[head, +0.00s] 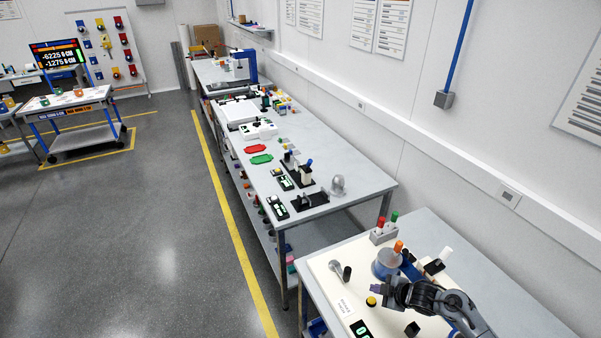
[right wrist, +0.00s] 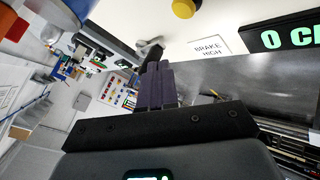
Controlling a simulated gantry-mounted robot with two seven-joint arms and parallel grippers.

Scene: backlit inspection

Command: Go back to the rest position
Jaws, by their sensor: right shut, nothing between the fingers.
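My right gripper (head: 374,288) is above the near bench at the lower right of the head view, its arm reaching in from the lower right corner. Its dark purple fingers are together with nothing between them. They also show closed in the right wrist view (right wrist: 156,86). My left arm and gripper are in neither view.
The near bench (head: 465,248) carries a grey-blue round fixture (head: 385,266) beside my gripper, a grey block (head: 383,236) with red and green caps, and a yellow button (head: 371,301). A long bench (head: 345,165) stands beyond. Open floor (head: 150,220) lies left.

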